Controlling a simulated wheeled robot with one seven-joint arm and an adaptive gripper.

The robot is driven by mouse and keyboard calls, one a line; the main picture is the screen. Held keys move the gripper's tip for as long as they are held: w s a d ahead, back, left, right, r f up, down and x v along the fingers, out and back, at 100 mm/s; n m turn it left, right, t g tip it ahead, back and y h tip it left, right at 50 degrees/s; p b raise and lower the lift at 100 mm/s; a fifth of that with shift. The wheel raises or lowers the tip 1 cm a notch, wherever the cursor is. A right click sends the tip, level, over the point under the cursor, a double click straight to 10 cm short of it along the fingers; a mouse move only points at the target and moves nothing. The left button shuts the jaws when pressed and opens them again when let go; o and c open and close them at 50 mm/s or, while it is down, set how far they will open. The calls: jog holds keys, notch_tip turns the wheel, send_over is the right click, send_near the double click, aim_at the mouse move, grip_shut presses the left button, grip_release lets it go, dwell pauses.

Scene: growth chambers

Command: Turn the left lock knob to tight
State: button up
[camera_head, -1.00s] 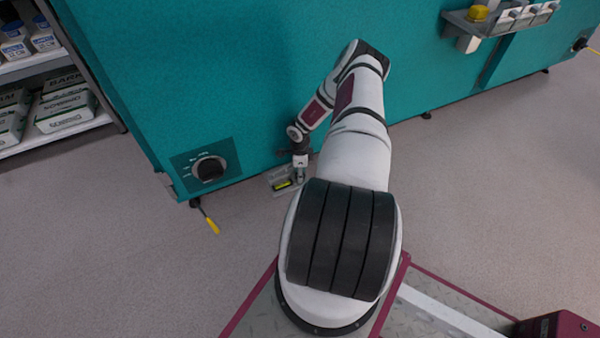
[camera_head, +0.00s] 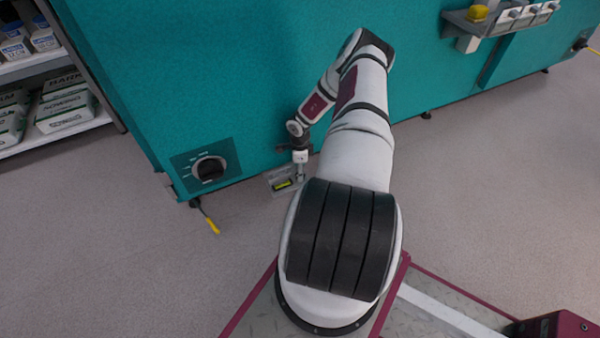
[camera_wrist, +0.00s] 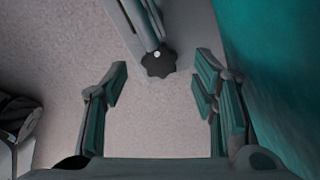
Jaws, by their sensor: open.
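A small dark lobed knob (camera_wrist: 158,68) with a bright centre shows in the wrist view, at the end of a grey bar (camera_wrist: 139,22). It lies between and a little beyond the fingertips of my gripper (camera_wrist: 160,82), with clear gaps on both sides. My gripper is open and empty. In the head view my gripper (camera_head: 300,176) is low beside the teal cabinet front, mostly small and partly behind my arm. I cannot make out the lobed knob there. A black rotary knob (camera_head: 209,169) sits on a dark panel at the cabinet's lower left.
The teal cabinet (camera_head: 240,70) stands close to my gripper, and its wall (camera_wrist: 280,70) fills the right of the wrist view. A grey block with a yellow-green window (camera_head: 283,185) is beside my gripper. A yellow-tipped lever (camera_head: 212,225) sticks out at left. Open floor lies in front.

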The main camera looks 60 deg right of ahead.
notch_tip(320, 180, up, 10)
jog(key=shift+f, duration=0.25)
